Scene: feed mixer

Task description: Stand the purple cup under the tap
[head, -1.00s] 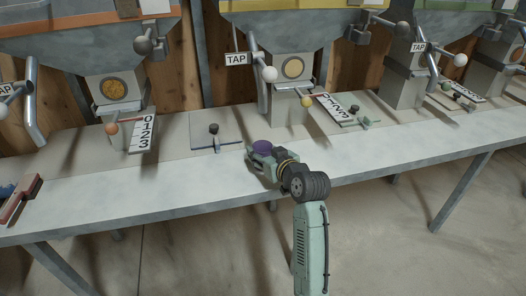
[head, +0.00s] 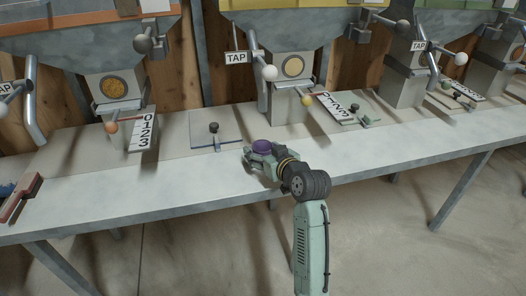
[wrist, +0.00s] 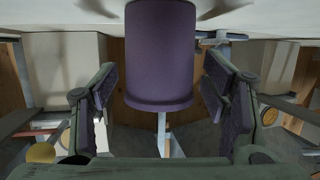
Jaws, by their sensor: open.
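The purple cup (head: 262,146) is at the bench's middle, below the TAP pipe's (head: 260,85) end in the head view. I cannot tell whether it is directly beneath the pipe or nearer the front edge. In the wrist view the cup (wrist: 160,60) sits between the fingers of my gripper (wrist: 160,88), with a narrow gap on each side. The picture there is upside down, with the bench top along the top. My gripper (head: 258,152) is open around the cup in the head view and partly hides its lower part.
A TAP sign (head: 236,57) and a ball-ended lever (head: 269,73) are by the pipe. A flat plate with a dark knob (head: 214,128) lies left of the cup. A numbered strip (head: 332,107) is to the right. The white bench (head: 130,180) is clear in front.

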